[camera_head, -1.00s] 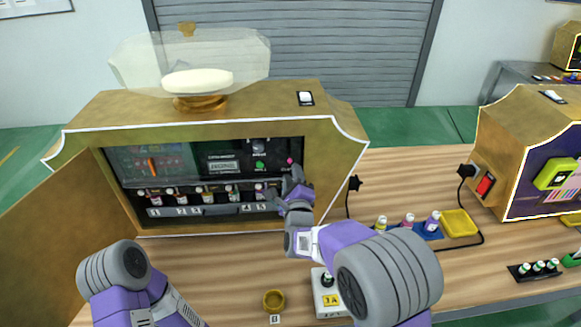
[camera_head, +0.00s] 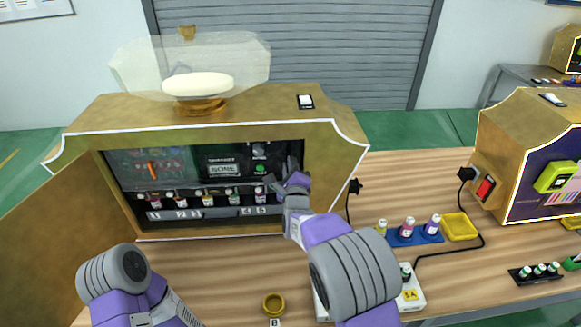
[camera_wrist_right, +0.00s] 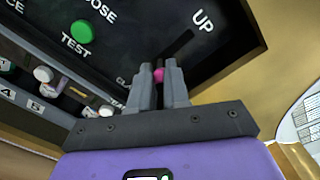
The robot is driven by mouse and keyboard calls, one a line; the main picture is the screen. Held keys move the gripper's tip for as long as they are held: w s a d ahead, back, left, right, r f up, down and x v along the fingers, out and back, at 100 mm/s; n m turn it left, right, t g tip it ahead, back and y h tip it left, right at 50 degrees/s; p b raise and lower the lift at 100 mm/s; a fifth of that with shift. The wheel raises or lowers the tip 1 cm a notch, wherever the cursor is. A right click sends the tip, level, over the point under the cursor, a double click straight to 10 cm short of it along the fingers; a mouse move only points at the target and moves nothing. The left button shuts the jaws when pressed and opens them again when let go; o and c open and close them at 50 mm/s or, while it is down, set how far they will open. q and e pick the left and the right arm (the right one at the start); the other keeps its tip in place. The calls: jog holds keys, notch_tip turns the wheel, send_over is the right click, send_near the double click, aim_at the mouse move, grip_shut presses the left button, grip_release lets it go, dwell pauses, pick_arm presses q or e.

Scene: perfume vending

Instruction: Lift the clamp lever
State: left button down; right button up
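The clamp lever shows in the right wrist view as a small pink knob (camera_wrist_right: 159,74) at the lower end of a dark slanted slot on the black panel, with "UP" printed above. My right gripper (camera_wrist_right: 162,72) has its two grey fingers close together, one on each side of the knob. In the head view my right gripper (camera_head: 285,176) is at the right side of the machine's open front (camera_head: 205,165) and hides the knob. My left arm shows at the lower left, with its gripper out of view.
A green TEST button (camera_wrist_right: 81,31) sits left of the slot. Several small bottles (camera_head: 207,198) stand in a row below the panel. A gold cup (camera_head: 273,303), a blue holder with bottles (camera_head: 415,238) and a yellow tray (camera_head: 461,227) are on the wooden table.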

grip_shut()
jog(key=shift+r, duration=0.1)
jog(key=r+g+p, duration=0.2)
jog(key=p, duration=0.4)
jog(key=w+r+g+p, duration=0.1)
jog(key=g+p, duration=0.2)
jog(key=p, duration=0.4)
jog(key=shift+r, duration=0.35)
jog(key=shift+g+p, duration=0.4)
jog(key=shift+p, duration=0.4)
jog(key=shift+f, duration=0.1)
jog(key=o, duration=0.6)
grip_release()
